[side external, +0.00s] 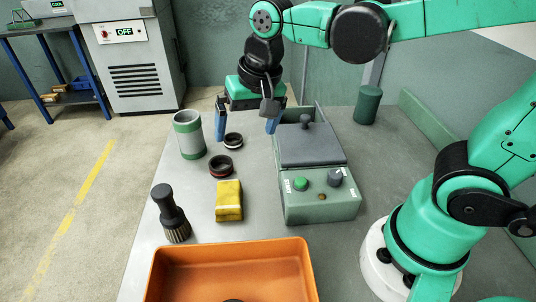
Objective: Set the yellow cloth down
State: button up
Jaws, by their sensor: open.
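The yellow cloth (229,201) lies on the grey table as a small folded block. It sits between the brush and the green machine, behind the orange bin. My gripper (246,128) is open, its two blue fingers spread wide and pointing down. It is farther back than the cloth and apart from it. A dark ring with a light band (233,141) shows between and below the fingers. I cannot tell how high the fingertips are above the table.
A dark ring with a red band (221,166) lies behind the cloth. A green and white cylinder (189,135) stands at left, a black-handled brush (170,214) nearer. An orange bin (232,254) fills the front. The green machine (318,178) with knobs stands right of the cloth.

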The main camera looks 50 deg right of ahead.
jog(key=shift+s+d+f+n+t, duration=0.1)
jog(key=shift+s+d+n+t, duration=0.45)
jog(key=shift+d+n+t, duration=0.25)
jog(key=shift+s+d+f+n+t, duration=0.1)
jog(key=shift+s+d+n+t, duration=0.45)
jog(key=shift+d+n, duration=0.3)
jog(key=shift+s+d+f+n+t, duration=0.1)
jog(key=shift+s+d+n+t, duration=0.4)
jog(key=shift+d+n+t, duration=0.35)
